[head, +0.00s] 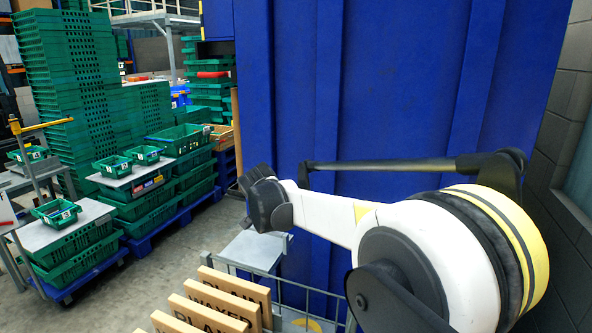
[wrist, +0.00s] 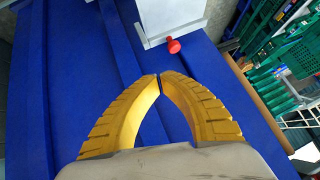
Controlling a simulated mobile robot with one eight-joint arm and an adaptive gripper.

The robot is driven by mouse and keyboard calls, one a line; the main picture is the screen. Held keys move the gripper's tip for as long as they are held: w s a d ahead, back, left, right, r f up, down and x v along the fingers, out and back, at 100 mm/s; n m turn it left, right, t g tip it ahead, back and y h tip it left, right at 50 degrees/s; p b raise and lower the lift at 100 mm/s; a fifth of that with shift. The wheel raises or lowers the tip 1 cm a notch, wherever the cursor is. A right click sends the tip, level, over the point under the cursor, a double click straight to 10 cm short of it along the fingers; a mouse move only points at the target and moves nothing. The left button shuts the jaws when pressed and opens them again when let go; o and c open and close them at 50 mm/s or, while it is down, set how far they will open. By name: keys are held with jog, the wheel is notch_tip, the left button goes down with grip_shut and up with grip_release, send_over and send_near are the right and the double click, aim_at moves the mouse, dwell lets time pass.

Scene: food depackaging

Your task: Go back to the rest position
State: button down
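My gripper (wrist: 160,78) shows in the wrist view with its two yellow ribbed fingers curved inward and their tips meeting. Nothing is held between them. Behind the fingers is the large blue wall (wrist: 60,60), with clear space visible around the tips. In the head view my arm reaches left across the same blue wall (head: 400,80); my gripper's fingers cannot be made out there.
A grey box with a red knob (wrist: 174,45) is above the fingertips in the wrist view. In the head view, wooden blocks with lettering (head: 222,300) stand by a wire rack (head: 310,292) below my arm. Stacked green crates (head: 75,80) and small labelled bins (head: 112,166) stand left.

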jog(key=s+d+r+n+g+b, duration=0.1)
jog(key=s+d+r, duration=0.1)
jog(key=s+d, duration=0.8)
jog(key=s+d+r+n+b, duration=0.1)
jog(key=s+d+r, duration=0.1)
jog(key=s+d, duration=0.9)
jog(key=s+d+f+n, duration=0.1)
jog(key=s+d+f, duration=0.1)
jog(key=s, duration=0.5)
jog(key=s+d+f+n+b, duration=0.1)
jog(key=s+d+f, duration=0.2)
jog(key=s+f, duration=0.2)
jog(key=s+d+f+g+b, duration=0.1)
jog(key=s+f, duration=0.3)
jog(key=s, duration=0.4)
jog(key=shift+s+d+n, duration=0.4)
jog(key=shift+d, duration=0.25)
